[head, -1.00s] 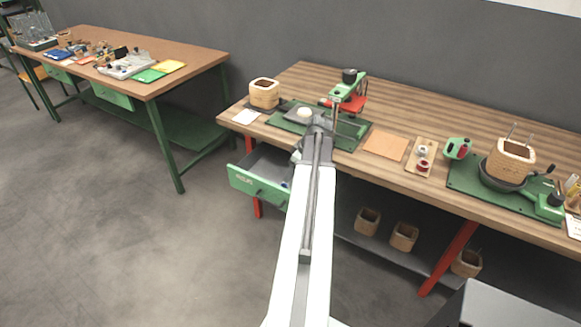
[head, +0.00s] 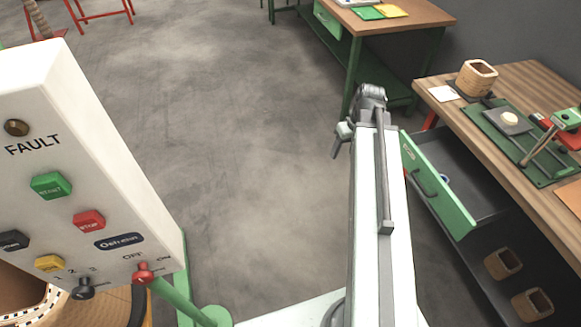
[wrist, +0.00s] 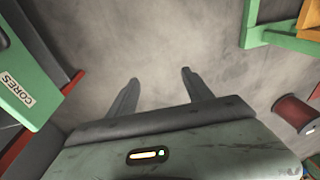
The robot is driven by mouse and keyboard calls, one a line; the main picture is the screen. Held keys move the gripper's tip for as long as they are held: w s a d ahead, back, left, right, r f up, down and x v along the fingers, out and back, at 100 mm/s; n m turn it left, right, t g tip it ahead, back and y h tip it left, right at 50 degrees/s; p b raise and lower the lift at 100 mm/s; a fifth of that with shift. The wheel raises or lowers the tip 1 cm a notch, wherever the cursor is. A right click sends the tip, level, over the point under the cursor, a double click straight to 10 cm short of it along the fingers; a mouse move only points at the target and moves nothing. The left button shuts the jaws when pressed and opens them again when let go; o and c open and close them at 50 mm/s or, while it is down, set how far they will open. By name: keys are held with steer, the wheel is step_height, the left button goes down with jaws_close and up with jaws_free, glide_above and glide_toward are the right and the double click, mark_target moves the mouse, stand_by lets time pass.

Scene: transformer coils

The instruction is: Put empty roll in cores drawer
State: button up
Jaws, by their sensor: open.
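The open cores drawer (head: 440,185) has a green front and hangs under the wooden bench at right in the head view. Its CORES label shows on the green front (wrist: 15,85) at left in the wrist view.
A control box (head: 90,170) with FAULT lettering and buttons stands close at left. The wooden bench (head: 520,90) holds a square coil (head: 476,78) and a green fixture. Wooden coil forms (head: 503,263) sit on its lower shelf. The floor between is clear.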

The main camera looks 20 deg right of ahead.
steer(key=a+g+h, duration=0.1)
steer(key=a, duration=2.1)
steer(key=shift+s+a+f, duration=0.15)
steer(key=shift+a, duration=0.2)
